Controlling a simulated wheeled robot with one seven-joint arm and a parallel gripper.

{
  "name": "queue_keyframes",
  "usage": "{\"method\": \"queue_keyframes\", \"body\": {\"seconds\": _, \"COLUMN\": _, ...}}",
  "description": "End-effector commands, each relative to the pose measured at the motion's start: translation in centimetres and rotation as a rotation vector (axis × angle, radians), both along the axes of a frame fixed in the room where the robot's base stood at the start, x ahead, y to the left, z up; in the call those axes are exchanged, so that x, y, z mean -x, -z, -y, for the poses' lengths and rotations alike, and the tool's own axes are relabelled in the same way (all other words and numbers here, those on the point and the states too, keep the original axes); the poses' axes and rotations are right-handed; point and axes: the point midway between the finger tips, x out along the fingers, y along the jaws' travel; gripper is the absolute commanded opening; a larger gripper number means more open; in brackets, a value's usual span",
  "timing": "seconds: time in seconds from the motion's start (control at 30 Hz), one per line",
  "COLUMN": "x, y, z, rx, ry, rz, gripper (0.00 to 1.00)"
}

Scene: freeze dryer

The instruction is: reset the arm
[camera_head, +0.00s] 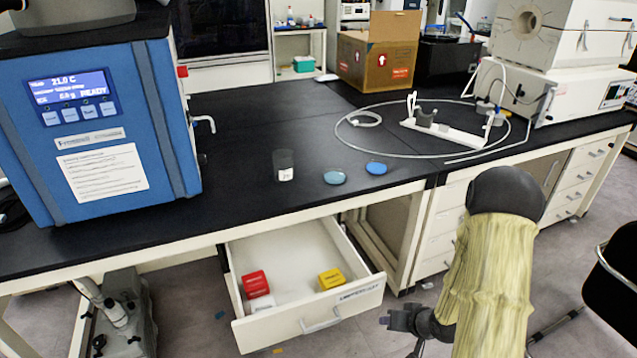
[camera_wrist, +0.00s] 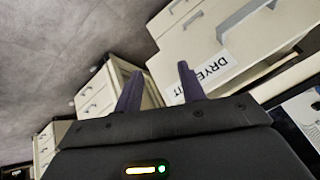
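My arm, in a yellow sleeve (camera_head: 492,270), hangs in front of the bench at the right of the head view. My gripper (camera_head: 386,320) is low at its end, just right of the open drawer (camera_head: 358,299) and apart from it. In the wrist view my gripper (camera_wrist: 158,72) shows two dark fingers spread apart with nothing between them. The drawer front with its printed label (camera_wrist: 205,72) lies beyond the fingers there.
The drawer holds red and yellow boxes and a white one. A blue freeze dryer (camera_head: 90,130) stands on the black bench (camera_head: 240,190). A dark container (camera_head: 284,165) and two blue discs lie mid-bench. A black chair (camera_head: 612,285) is at right.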

Motion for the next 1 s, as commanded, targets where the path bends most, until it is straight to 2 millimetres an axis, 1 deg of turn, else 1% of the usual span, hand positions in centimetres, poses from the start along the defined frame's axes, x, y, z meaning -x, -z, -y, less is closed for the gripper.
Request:
{"method": "queue_keyframes", "body": {"seconds": 0.03, "x": -0.2, "y": -1.4, "z": 0.2, "rx": 0.051, "ry": -0.003, "rz": -0.003, "gripper": 0.4}}
{"method": "queue_keyframes", "body": {"seconds": 0.13, "x": -0.1, "y": -3.6, "z": 0.7, "rx": 0.142, "ry": 0.001, "rz": -0.03, "gripper": 0.4}}
{"method": "queue_keyframes", "body": {"seconds": 0.27, "x": 0.7, "y": -6.7, "z": 0.8, "rx": 0.239, "ry": 0.009, "rz": -0.07, "gripper": 0.4}}
{"method": "queue_keyframes", "body": {"seconds": 0.47, "x": 3.0, "y": -11.5, "z": 0.2, "rx": 0.334, "ry": 0.025, "rz": -0.139, "gripper": 0.4}}
{"method": "queue_keyframes", "body": {"seconds": 0.6, "x": 5.4, "y": -14.4, "z": -0.8, "rx": 0.361, "ry": 0.027, "rz": -0.194, "gripper": 0.4}}
{"method": "queue_keyframes", "body": {"seconds": 0.8, "x": 8.7, "y": -17.3, "z": -2.5, "rx": 0.357, "ry": 0.019, "rz": -0.256, "gripper": 0.4}}
{"method": "queue_keyframes", "body": {"seconds": 1.0, "x": 11.5, "y": -19.3, "z": -4.2, "rx": 0.333, "ry": -0.002, "rz": -0.302, "gripper": 0.4}}
